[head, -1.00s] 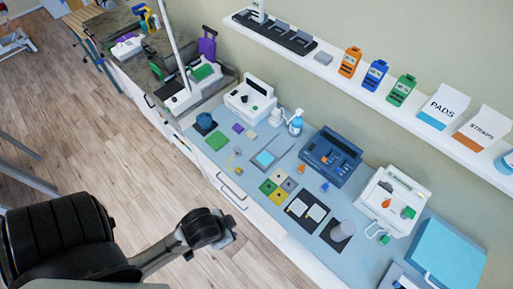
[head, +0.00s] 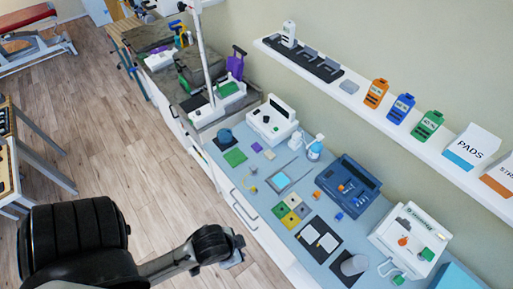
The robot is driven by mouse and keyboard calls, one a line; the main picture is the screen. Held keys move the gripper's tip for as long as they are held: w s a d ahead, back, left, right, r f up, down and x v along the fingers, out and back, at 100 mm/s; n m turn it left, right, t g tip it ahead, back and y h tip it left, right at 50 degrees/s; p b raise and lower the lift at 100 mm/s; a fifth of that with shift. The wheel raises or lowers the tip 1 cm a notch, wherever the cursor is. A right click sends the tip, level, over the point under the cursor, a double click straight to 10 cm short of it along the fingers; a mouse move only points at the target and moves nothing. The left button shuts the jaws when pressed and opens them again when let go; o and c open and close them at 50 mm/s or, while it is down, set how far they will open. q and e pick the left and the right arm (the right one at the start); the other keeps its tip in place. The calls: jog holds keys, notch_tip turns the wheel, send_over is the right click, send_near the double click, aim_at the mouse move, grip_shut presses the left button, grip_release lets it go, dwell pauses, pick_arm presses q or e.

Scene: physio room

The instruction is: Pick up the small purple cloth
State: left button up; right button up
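A small purple square (head: 257,147), which looks like the cloth, lies flat on the light-blue counter top (head: 262,189) in the head view. It sits between a larger green square (head: 235,157) and a small beige block (head: 270,154). Nothing covers it. My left arm comes in from the lower left, and its gripper end (head: 236,252) hangs over the floor in front of the counter, well apart from the cloth. Its fingers are too small and too turned to read as open or shut. My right gripper is not in view.
A shelf (head: 365,97) runs above.

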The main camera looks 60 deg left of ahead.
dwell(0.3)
pick_arm(q)
jog(key=o, duration=0.7)
jog(key=shift+a, duration=0.1)
